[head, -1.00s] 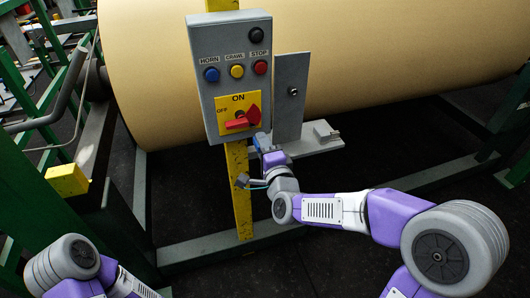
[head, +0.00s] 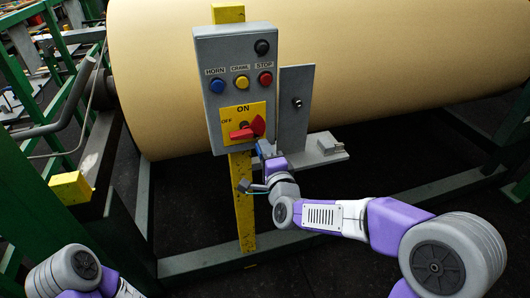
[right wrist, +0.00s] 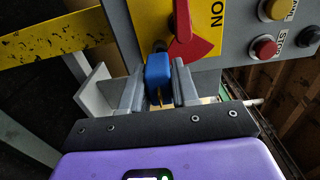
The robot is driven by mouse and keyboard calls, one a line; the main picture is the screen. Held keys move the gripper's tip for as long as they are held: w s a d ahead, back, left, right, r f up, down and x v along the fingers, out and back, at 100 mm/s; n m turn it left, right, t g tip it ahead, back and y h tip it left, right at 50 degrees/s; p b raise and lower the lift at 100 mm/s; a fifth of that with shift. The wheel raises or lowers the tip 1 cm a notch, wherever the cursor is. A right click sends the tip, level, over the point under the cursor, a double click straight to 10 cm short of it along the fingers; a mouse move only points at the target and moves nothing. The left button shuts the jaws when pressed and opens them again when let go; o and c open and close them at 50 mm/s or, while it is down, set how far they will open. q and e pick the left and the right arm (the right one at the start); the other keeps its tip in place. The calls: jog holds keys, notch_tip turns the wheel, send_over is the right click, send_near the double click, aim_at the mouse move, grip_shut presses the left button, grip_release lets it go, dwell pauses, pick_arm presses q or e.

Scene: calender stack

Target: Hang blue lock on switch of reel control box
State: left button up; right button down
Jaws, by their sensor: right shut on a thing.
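The grey reel control box (head: 237,60) stands on a yellow post, with a red switch (head: 247,130) on a yellow ON/OFF plate. The red switch also shows at the top of the right wrist view (right wrist: 183,25). My right gripper (right wrist: 158,88) is shut on the blue lock (right wrist: 158,70), just below the switch plate. The lock's dark shackle points toward the switch. A second blue patch shows beside the red handle; I cannot tell what it is, or whether the shackle touches the switch. In the head view, the lock is small and partly hidden by my gripper. My left gripper is out of view.
A grey upright plate (head: 295,105) and a small ledge (head: 325,150) stand just right of the box. A large cream roll (head: 400,60) fills the back. Green frame rails (head: 30,185) stand at the left. Dark open floor lies below the box.

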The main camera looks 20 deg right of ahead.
dwell(0.4)
jog(key=shift+b, duration=0.45)
jog(key=shift+w+b, duration=0.4)
jog(key=shift+w, duration=1.2)
jog(key=c, duration=0.8)
grip_release()
jog(key=shift+o, duration=0.4)
jog(key=shift+o, duration=1.4)
